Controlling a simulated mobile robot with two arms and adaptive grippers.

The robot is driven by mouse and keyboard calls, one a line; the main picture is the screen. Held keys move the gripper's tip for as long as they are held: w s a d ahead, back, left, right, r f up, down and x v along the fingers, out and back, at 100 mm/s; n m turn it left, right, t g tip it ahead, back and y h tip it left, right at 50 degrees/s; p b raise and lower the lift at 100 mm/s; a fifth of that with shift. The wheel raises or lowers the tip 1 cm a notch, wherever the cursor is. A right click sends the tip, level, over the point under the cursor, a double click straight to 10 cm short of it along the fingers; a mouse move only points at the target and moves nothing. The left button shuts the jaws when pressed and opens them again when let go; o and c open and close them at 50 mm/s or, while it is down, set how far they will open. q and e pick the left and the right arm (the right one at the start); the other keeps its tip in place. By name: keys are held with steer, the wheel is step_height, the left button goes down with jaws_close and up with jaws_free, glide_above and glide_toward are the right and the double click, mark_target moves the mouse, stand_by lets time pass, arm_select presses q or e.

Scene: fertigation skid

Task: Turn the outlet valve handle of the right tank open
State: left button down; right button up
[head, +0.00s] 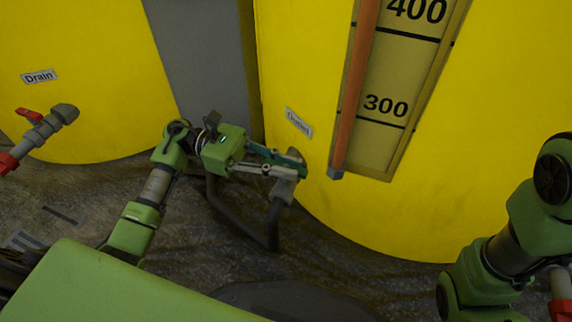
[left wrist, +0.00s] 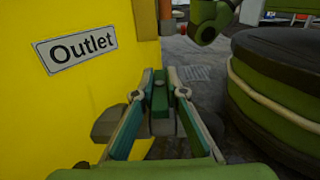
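The right tank (head: 460,180) is a large yellow cylinder with an "Outlet" label (head: 299,122), which also shows in the left wrist view (left wrist: 75,48). Just below the label, a grey outlet valve (head: 283,188) with a downward pipe sits at the tank wall. My left gripper (head: 287,164) is at this valve. In the left wrist view, a green valve handle (left wrist: 160,97) stands between the fingertips, which appear closed on both its sides. The grey valve body is partly hidden behind the fingers. My right arm is at the right edge of the head view; its gripper is out of view.
A level gauge (head: 395,95) with an orange tube stands on the right tank, close right of the valve. Another yellow tank (head: 90,70) at left has a "Drain" label (head: 39,76) and a red-handled valve (head: 45,128). Dark floor lies between.

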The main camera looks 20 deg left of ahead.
arm_select(q)
steer(key=n+t+p, duration=0.1)
steer(key=t, duration=0.1)
steer(key=n+t+p, duration=0.2)
steer(key=t, duration=0.1)
steer(key=shift+s+r+y, duration=0.1)
steer(key=shift+s+y, duration=0.05)
steer(key=shift+y, duration=0.15)
steer(key=n+t+y+p, duration=0.1)
steer(key=n+t+p, duration=0.1)
steer(key=t, duration=0.1)
steer(key=shift+n+p, duration=0.3)
steer(key=n+t+y+p, duration=0.1)
steer(key=n+t, duration=0.1)
steer(key=t, duration=0.1)
steer(key=shift+y+p, duration=0.35)
steer(key=shift+y, duration=0.05)
steer(key=shift+n+t+y+p, duration=0.5)
steer(key=shift+n+t+y, duration=0.2)
steer(key=shift+t, duration=0.2)
steer(key=shift+f, duration=0.2)
steer(key=c, duration=2)
jaws_free()
steer(key=shift+c, duration=0.2)
